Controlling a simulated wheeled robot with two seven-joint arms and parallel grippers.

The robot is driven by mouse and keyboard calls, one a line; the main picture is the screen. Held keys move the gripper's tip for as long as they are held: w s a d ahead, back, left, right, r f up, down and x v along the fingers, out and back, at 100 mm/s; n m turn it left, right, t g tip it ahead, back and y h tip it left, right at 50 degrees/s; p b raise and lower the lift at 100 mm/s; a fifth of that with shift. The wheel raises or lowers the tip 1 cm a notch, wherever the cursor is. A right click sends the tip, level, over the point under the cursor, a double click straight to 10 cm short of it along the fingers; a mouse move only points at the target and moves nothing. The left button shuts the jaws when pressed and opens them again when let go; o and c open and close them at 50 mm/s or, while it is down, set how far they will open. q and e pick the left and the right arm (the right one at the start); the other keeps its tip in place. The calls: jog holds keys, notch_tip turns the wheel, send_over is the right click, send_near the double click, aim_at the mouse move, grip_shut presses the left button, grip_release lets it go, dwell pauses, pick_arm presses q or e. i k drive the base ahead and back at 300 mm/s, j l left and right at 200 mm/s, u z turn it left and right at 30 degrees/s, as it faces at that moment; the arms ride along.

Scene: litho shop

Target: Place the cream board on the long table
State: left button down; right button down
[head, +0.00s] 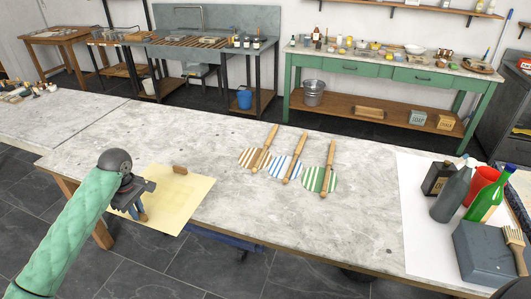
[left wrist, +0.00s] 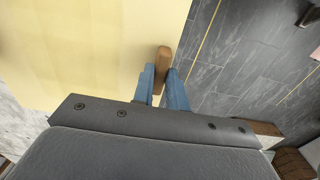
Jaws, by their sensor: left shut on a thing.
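The cream board (head: 178,198) is a flat pale yellow sheet with a small brown wooden grip on its far edge and another on its near edge. It lies over the front left part of the long table (head: 235,205), with its near edge past the table's front edge. I cannot tell whether it touches the top. My left gripper (head: 140,209) is shut on the near grip. My right gripper is not seen.
Three striped round paddles with wooden handles (head: 285,168) lie mid-table. At the right, a white sheet (head: 415,220) bears bottles, a red container (head: 482,187) and a grey box (head: 485,252). Table top between board and paddles is clear. A green bench (head: 345,68) stands behind.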

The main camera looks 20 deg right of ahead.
aim_at(190, 157)
jog(key=i+l, duration=0.95)
jog(key=l, duration=0.15)
